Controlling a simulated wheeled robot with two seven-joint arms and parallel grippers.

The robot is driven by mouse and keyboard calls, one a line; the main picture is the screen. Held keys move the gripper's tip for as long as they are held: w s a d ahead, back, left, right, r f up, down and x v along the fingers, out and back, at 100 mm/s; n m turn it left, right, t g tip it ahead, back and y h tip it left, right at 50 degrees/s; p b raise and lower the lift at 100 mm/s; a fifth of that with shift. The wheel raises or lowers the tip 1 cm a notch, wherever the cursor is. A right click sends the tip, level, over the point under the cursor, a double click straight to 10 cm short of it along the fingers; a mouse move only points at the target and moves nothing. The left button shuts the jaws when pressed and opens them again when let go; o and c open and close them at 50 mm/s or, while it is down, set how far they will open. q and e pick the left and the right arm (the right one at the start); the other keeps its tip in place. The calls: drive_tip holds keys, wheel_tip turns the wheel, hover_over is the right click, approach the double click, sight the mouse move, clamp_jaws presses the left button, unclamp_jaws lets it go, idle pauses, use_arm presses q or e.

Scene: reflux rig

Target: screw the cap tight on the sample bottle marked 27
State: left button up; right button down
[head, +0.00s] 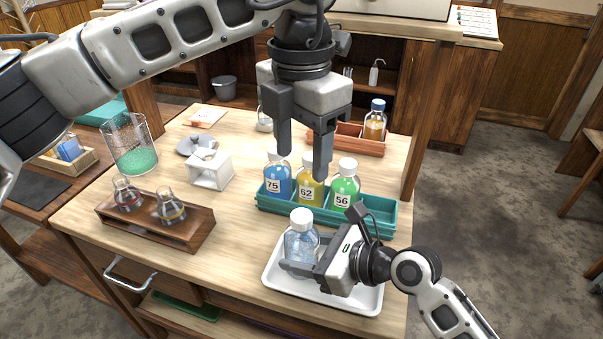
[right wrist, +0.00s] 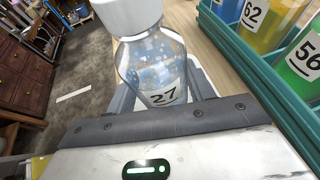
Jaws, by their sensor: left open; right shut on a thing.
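The sample bottle marked 27 (right wrist: 152,65) is clear with a white label and stands upright over the white tray (head: 358,304). In the head view the bottle (head: 301,243) has a white cap (head: 302,219) on its top; how tight the cap sits cannot be told. The cap shows in the right wrist view (right wrist: 127,14) too, cut off by the top edge. My right gripper (head: 300,268) is shut around the bottle's lower body from the right. My left gripper (head: 303,160) is open and empty, pointing down above the teal rack, higher than the cap and behind it.
A teal rack (head: 376,213) holds bottles 75 (head: 277,184), 62 (head: 309,190) and 56 (head: 344,190) close behind the tray. A wooden rack (head: 165,229) with two small flasks is at left. A beaker with green grains (head: 133,146) and a reddish box with an amber bottle (head: 374,123) stand farther back.

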use_arm(q)
drive_tip(key=shift+r, duration=0.45)
use_arm(e)
drive_tip(key=shift+c, duration=2.4)
unclamp_jaws()
drive_tip(key=shift+d, duration=0.1)
use_arm(q)
drive_tip(key=shift+r, duration=0.2)
use_arm(e)
drive_tip(key=v, duration=1.5)
drive_tip(key=shift+s+d+r, duration=0.2)
drive_tip(key=shift+d, duration=0.05)
